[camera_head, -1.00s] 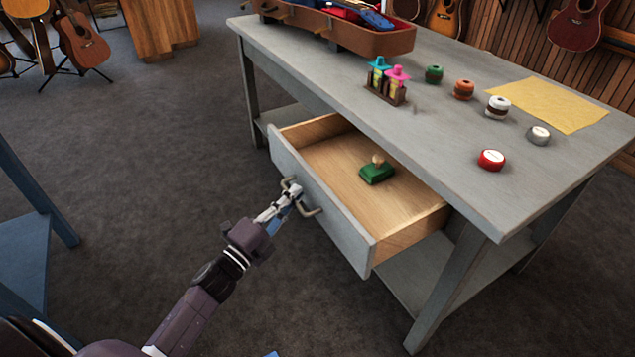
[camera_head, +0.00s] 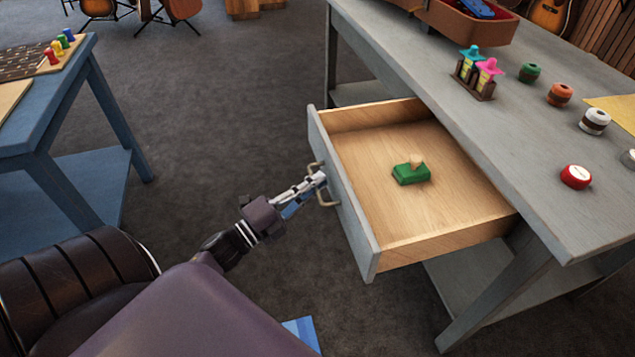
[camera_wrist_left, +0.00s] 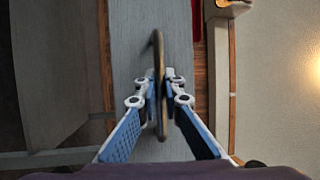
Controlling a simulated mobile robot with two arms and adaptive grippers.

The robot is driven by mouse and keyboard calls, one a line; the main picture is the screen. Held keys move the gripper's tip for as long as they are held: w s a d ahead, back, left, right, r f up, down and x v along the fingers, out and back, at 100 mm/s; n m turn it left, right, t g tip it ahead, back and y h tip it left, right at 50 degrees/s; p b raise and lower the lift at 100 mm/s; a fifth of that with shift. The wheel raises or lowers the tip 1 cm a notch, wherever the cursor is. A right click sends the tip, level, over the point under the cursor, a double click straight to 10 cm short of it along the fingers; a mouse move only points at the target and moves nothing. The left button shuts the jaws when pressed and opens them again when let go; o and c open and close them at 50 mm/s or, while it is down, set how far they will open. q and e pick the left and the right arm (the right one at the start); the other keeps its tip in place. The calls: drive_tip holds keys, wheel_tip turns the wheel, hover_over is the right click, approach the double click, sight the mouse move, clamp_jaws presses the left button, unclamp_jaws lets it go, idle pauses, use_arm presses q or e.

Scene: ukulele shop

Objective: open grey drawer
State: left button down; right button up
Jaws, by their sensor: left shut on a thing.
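The grey drawer (camera_head: 345,200) sticks well out of the grey table (camera_head: 465,95), and its wooden inside shows. A green block with a small wooden knob (camera_head: 411,173) lies in it. My left gripper (camera_head: 318,180) is at the drawer's front, shut on the curved metal handle (camera_head: 325,198). In the left wrist view the handle (camera_wrist_left: 158,75) stands upright between the two fingers of the gripper (camera_wrist_left: 160,90), with the grey drawer front (camera_wrist_left: 130,40) behind. My right gripper is not in view.
A blue table (camera_head: 60,110) stands at the left.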

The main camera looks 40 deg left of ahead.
use_arm(q)
drive_tip(key=shift+f, duration=0.1)
drive_tip(key=c, duration=2)
unclamp_jaws()
drive_tip(key=shift+c, duration=0.2)
drive_tip(key=shift+s, duration=0.1)
drive_tip(key=v, duration=1.2)
